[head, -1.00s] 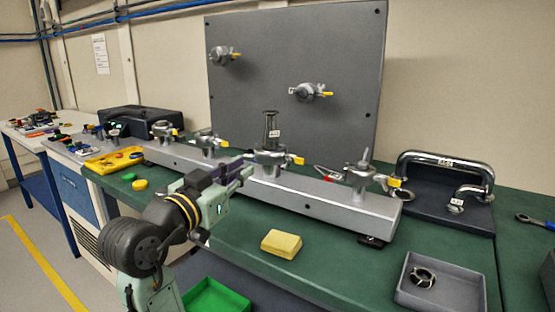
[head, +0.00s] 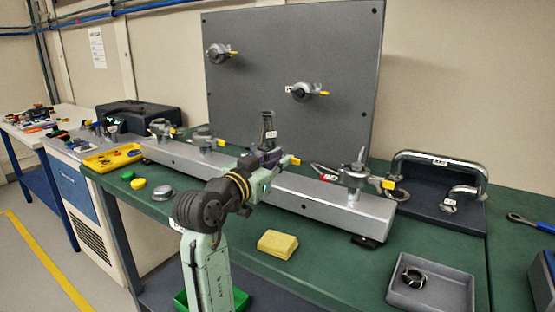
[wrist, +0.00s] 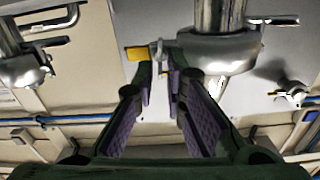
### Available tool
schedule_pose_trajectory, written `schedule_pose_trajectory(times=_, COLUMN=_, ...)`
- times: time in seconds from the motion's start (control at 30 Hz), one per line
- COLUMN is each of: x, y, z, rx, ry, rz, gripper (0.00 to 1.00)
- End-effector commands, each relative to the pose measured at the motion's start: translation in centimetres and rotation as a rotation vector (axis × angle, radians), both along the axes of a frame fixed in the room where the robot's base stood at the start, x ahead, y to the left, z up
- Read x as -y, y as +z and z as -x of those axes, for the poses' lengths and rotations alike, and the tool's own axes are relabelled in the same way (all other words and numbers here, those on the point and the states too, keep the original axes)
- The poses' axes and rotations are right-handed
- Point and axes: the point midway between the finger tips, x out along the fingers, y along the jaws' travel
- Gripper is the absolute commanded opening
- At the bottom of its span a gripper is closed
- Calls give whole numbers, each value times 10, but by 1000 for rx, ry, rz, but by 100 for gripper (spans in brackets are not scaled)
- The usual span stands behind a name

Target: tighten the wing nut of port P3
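Several clamped ports stand along a grey metal rail (head: 310,194). The third port from the left (head: 266,128) carries a tall dark fitting with a small label I cannot read clearly. My gripper (head: 273,158) is at this port's clamp and hides most of it. A yellow tab (head: 294,161) shows just right of the gripper. In the wrist view, my gripper (wrist: 165,72) is open, its purple-padded fingers apart. A rounded metal clamp (wrist: 225,52) is just right of the fingertips. A thin upright metal piece (wrist: 159,49), possibly the wing nut, and a yellow tab (wrist: 138,53) show beyond them. Contact is unclear.
Another port (head: 355,172) stands to the right on the rail. A dark panel (head: 300,60) with two ports rises behind. A yellow block (head: 277,244), a grey tray (head: 430,290) and a round grey cap (head: 163,194) lie on the green bench, with clear surface between them.

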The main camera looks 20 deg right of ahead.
Motion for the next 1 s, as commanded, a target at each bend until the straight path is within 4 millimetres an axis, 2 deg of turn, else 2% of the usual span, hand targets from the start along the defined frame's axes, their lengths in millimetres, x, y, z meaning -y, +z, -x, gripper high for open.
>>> schedule_pose_trajectory(times=0.23, x=0, y=0, z=0, rx=0, ry=0, rz=0, gripper=11)
schedule_pose_trajectory(times=0.4, x=0, y=0, z=0, rx=0, ry=0, rz=0, gripper=0)
schedule_pose_trajectory(times=1.0, x=0, y=-1, z=0, rx=15, ry=0, rz=-12, gripper=0)
